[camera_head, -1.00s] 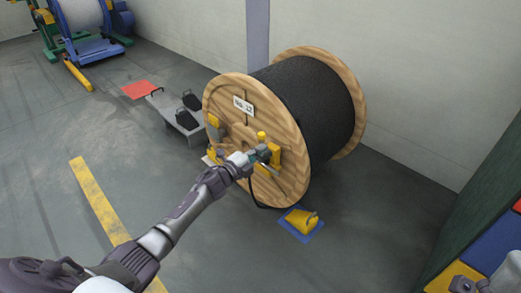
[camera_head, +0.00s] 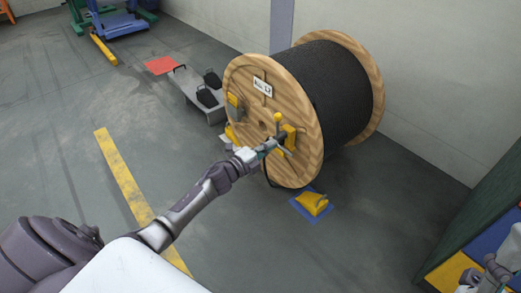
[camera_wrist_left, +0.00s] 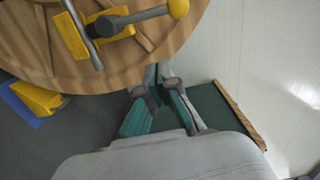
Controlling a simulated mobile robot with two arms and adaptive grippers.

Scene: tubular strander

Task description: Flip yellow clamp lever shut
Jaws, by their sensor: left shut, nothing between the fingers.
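The yellow clamp (camera_head: 290,138) sits on the wooden face of the cable reel (camera_head: 240,75). Its lever, with a yellow knob (camera_head: 277,118), stands out from it; the wrist view shows a grey bar ending in the yellow knob (camera_wrist_left: 178,8), beside the yellow clamp body (camera_wrist_left: 75,35). My left gripper (camera_head: 268,149) is shut and empty, just in front of the clamp. In the wrist view its fingertips (camera_wrist_left: 158,72) are below the knob and apart from it. My right gripper (camera_head: 492,270) shows partly at the lower right; its jaws are unclear.
A yellow wedge (camera_head: 313,203) on a blue mat lies on the floor by the reel. A grey low platform (camera_head: 195,95) with black items and a red mat (camera_head: 160,65) are behind left. A cabinet (camera_head: 480,220) stands at the right.

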